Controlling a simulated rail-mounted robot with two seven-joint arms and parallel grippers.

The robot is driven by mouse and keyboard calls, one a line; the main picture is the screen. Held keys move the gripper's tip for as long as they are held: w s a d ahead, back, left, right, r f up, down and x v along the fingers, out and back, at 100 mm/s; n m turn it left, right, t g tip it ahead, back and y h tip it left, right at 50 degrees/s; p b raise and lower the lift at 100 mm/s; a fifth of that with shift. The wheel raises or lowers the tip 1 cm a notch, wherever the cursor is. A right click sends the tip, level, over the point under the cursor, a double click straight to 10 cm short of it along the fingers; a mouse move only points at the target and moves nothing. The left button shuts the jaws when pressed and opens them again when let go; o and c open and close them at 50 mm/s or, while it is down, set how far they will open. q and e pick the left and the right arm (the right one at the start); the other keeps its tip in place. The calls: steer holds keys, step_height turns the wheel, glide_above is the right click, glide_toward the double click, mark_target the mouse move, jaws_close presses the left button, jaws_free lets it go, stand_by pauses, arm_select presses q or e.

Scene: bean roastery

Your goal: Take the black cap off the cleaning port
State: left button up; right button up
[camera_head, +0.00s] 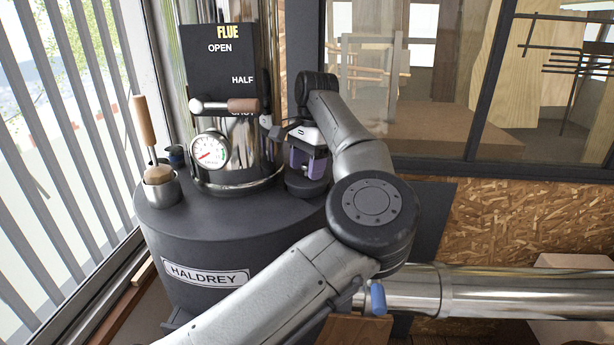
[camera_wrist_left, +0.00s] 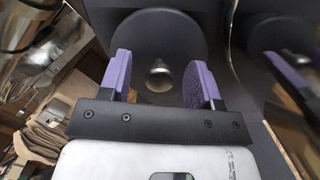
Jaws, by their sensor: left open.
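A round black cap (camera_head: 305,188) sits on the dark top of the roaster, just right of the shiny flue pipe. It also shows in the wrist view as a dark disc (camera_wrist_left: 158,32) with a small shiny knob (camera_wrist_left: 159,77). My left gripper (camera_head: 309,168) points down over the cap, with its purple fingers apart. In the wrist view, the left gripper (camera_wrist_left: 160,72) has one finger on each side of the knob, with a gap on both sides. The port under the cap is hidden. My right gripper is not in view.
The flue pipe (camera_head: 262,158) carries a black plate, a wooden-handled lever (camera_head: 228,105) and a round gauge (camera_head: 210,150). A metal cup (camera_head: 160,192) with a wooden-handled brush stands at left. A horizontal metal duct (camera_head: 500,294) with a blue handle (camera_head: 378,298) runs right.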

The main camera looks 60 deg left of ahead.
arm_select(q)
steer(key=c, duration=1)
steer(key=shift+r, duration=0.1)
steer(key=shift+r, duration=0.4)
steer(key=r, duration=0.1)
steer(key=r+b, duration=0.1)
steer(key=d+r, duration=0.1)
steer(key=r, duration=0.1)
steer(key=shift+w+d+b, duration=0.1)
steer(key=shift+w+b, duration=0.2)
steer(key=w+d+r, duration=0.1)
steer(key=d+r, duration=0.1)
steer(key=d, duration=0.1)
steer(key=w+d+r, duration=0.1)
steer(key=d+r, duration=0.1)
steer(key=d, duration=0.1)
steer(key=w+d+r+p, duration=0.1)
steer(key=d+r, duration=0.1)
steer(key=d, duration=0.2)
steer(key=shift+r, duration=0.1)
